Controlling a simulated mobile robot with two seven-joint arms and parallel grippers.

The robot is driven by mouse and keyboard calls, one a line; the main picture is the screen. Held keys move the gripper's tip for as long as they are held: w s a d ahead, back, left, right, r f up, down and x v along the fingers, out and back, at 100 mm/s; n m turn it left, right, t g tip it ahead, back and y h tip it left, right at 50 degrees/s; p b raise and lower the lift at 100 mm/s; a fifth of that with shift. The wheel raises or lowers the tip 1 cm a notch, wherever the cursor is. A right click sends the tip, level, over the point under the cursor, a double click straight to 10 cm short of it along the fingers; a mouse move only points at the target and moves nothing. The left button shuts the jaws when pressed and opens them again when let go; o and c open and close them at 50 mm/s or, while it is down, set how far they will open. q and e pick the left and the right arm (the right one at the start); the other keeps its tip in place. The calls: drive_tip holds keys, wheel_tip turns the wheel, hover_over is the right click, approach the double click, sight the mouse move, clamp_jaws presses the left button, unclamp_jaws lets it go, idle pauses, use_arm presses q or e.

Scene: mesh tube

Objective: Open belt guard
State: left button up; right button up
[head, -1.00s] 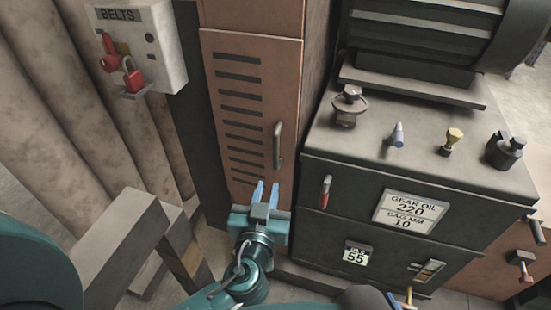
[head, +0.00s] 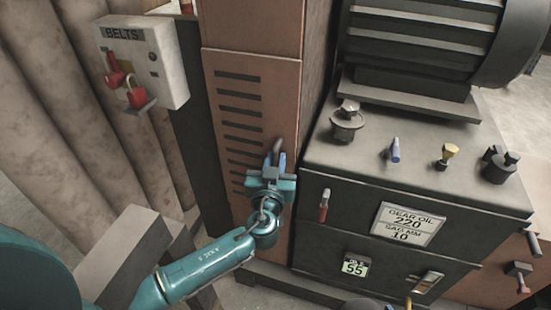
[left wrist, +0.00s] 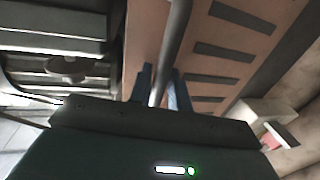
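The belt guard (head: 236,58) is a tall orange-brown panel with a column of dark slots. It stands closed at centre left of the head view and also shows in the left wrist view (left wrist: 200,90). Its grey bar handle (head: 281,144) is on the right side of the panel; it also runs down the left wrist view (left wrist: 175,38). My left gripper (head: 273,160) is at the handle's lower part. In the left wrist view its blue fingers (left wrist: 160,88) are open, one on each side of the bar. Contact with the bar is unclear. My right gripper is not in view.
A grey box marked BELTS (head: 148,62) with a red padlock (head: 137,97) hangs to the left. A dark gear-oil cabinet (head: 420,190) with knobs on top stands close on the right.

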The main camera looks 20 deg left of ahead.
use_arm(q)
drive_tip(key=shift+w, duration=0.15)
drive_tip(key=shift+c, duration=0.2)
clamp_jaws()
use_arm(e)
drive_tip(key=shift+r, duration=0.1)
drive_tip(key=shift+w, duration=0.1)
use_arm(q)
drive_tip(key=shift+f, duration=0.1)
